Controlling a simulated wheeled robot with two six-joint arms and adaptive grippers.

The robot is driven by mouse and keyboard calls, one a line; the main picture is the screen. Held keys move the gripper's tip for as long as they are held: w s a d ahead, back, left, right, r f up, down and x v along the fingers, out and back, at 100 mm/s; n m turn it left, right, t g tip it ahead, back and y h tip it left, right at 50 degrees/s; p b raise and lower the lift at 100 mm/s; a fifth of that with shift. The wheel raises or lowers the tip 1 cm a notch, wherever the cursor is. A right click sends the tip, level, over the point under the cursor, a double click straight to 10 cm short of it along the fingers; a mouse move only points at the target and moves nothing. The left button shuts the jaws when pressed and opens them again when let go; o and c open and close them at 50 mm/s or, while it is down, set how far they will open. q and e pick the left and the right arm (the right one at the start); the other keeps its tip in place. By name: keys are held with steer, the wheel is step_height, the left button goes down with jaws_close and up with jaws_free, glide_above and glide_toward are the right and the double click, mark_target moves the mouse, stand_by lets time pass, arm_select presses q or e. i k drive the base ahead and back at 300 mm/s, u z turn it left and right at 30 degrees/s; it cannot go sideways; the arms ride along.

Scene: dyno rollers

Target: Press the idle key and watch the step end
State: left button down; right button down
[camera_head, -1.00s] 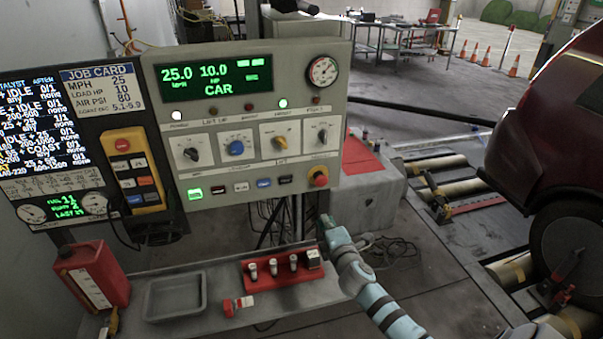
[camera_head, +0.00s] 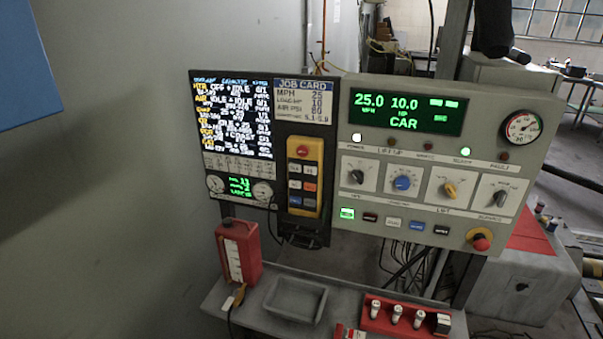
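A yellow key pad (camera_head: 305,178) hangs on the dark board right of the step screen. It has a red round button on top and rows of small white, orange and blue keys; their labels are too small to read, so I cannot tell which is the idle key. The step screen (camera_head: 232,115) lists several lines, some with IDLE and 0/1. A small gauge display (camera_head: 240,187) with green text sits below it. Neither of my grippers shows in this view.
The grey console (camera_head: 450,165) reads 25.0, 10.0 and CAR, with knobs and a red stop button (camera_head: 480,239). Below are a red can (camera_head: 239,250), a grey tray (camera_head: 295,300) and a red holder (camera_head: 405,318) on a bench. A blue panel (camera_head: 25,65) is upper left.

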mark_target(295, 168)
steer(key=k, duration=1.35)
steer(key=z, duration=0.6)
steer(key=i, duration=0.55)
steer(key=z, duration=1)
steer(key=i, duration=0.9)
steer(key=u, duration=0.65)
steer(key=i, duration=0.8)
steer(key=u, duration=0.9)
